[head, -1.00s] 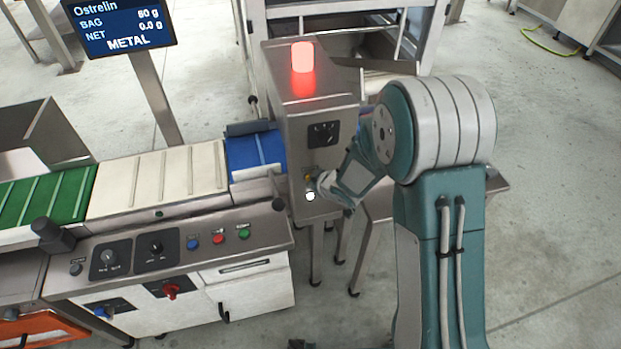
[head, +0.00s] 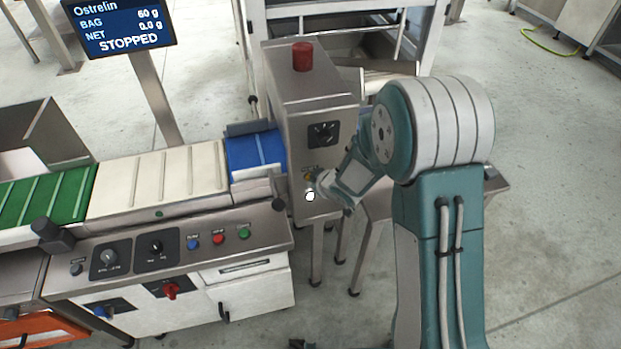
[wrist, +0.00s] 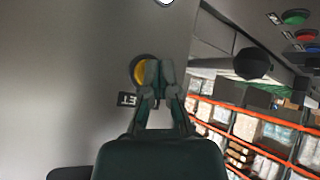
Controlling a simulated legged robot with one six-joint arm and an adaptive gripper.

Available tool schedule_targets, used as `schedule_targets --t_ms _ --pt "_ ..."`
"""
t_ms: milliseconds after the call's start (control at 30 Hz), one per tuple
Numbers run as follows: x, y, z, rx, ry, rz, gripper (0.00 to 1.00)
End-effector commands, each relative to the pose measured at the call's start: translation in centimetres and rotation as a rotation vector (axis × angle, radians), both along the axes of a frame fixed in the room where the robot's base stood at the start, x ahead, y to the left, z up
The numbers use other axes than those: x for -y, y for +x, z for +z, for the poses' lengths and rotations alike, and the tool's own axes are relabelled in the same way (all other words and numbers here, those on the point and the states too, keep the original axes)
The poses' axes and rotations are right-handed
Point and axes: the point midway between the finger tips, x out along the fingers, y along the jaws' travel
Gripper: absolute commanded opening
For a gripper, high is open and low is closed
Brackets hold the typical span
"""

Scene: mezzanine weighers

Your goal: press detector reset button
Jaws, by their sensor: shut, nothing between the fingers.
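The metal detector housing (head: 300,110) stands at the end of the conveyor, with a dark red, unlit lamp (head: 302,57) on top. The reset button (wrist: 139,70) is a yellow-orange round button in a dark ring, next to a label ending in "ET". It also shows small in the head view (head: 308,177). My gripper (wrist: 159,72) is shut and empty; its fingertips overlap the button's right part in the wrist view. I cannot tell whether they touch it. The display (head: 121,26) reads "STOPPED".
A white lit button (head: 310,196) sits below the reset button. A control panel (head: 170,250) with blue, red and green buttons and knobs lies left. A dark round knob (wrist: 253,64) juts out to the right in the wrist view.

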Motion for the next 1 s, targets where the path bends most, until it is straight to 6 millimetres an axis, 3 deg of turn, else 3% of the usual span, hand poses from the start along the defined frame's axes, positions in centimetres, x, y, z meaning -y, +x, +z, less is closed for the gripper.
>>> schedule_targets --t_ms 600,1000 --pt "0.5 -1.5 0.0 0.000 0.001 -0.001 0.00" --pt "1.4 -4.7 0.1 -0.001 0.000 -0.002 0.00"
